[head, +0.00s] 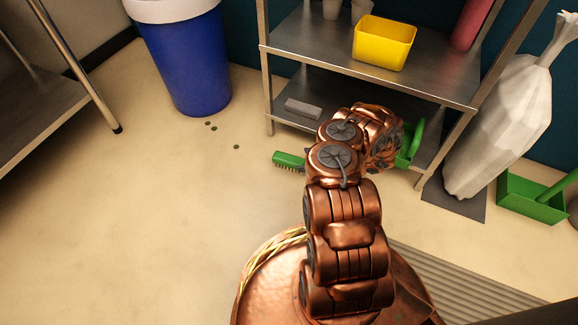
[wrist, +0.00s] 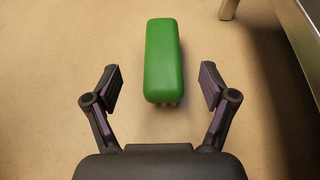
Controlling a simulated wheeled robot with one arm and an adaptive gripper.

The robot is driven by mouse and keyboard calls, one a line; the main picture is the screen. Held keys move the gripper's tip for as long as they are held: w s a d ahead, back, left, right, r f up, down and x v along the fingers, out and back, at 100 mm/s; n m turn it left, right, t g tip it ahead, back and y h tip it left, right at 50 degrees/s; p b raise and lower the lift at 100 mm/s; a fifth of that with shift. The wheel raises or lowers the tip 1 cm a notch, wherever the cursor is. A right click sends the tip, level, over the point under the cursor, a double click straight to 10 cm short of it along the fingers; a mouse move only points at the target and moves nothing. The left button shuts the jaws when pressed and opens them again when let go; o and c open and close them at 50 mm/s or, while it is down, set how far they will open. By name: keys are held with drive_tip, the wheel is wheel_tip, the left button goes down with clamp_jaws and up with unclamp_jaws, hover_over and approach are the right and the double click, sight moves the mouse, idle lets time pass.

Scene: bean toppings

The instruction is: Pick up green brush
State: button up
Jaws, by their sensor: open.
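The green brush (head: 289,160) lies on the floor in front of the metal shelf, just left of my arm in the head view; the arm hides its right end. In the wrist view the brush (wrist: 163,58) shows its smooth green back, with pale bristles peeking out below its near end. My gripper (wrist: 160,86) is open and empty. Its two fingers stand left and right of the brush's near part, with a gap on each side.
The metal shelf (head: 300,50) stands close behind, its leg near in the wrist view. It holds a yellow bin (head: 384,44). A green item (head: 415,142) shows partly behind my arm. A blue bin (head: 186,62), white sack (head: 500,120) and green dustpan (head: 530,198) stand around. Left floor is mostly clear.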

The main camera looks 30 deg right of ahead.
sight(293, 160)
drive_tip(key=shift+d+f+b+x, duration=0.15)
drive_tip(key=shift+b+x, duration=0.55)
drive_tip(key=shift+x, duration=0.45)
drive_tip(key=shift+f+b+x, duration=0.2)
drive_tip(key=shift+b+x, duration=0.5)
drive_tip(key=shift+x, duration=0.45)
drive_tip(key=shift+d+f+b+x, duration=0.15)
drive_tip(key=shift+b+x, duration=0.55)
drive_tip(key=shift+x, duration=0.45)
drive_tip(key=shift+w+a, duration=0.2)
drive_tip(key=shift+a, duration=0.05)
drive_tip(key=c, duration=1.3)
drive_tip(key=shift+r, duration=0.1)
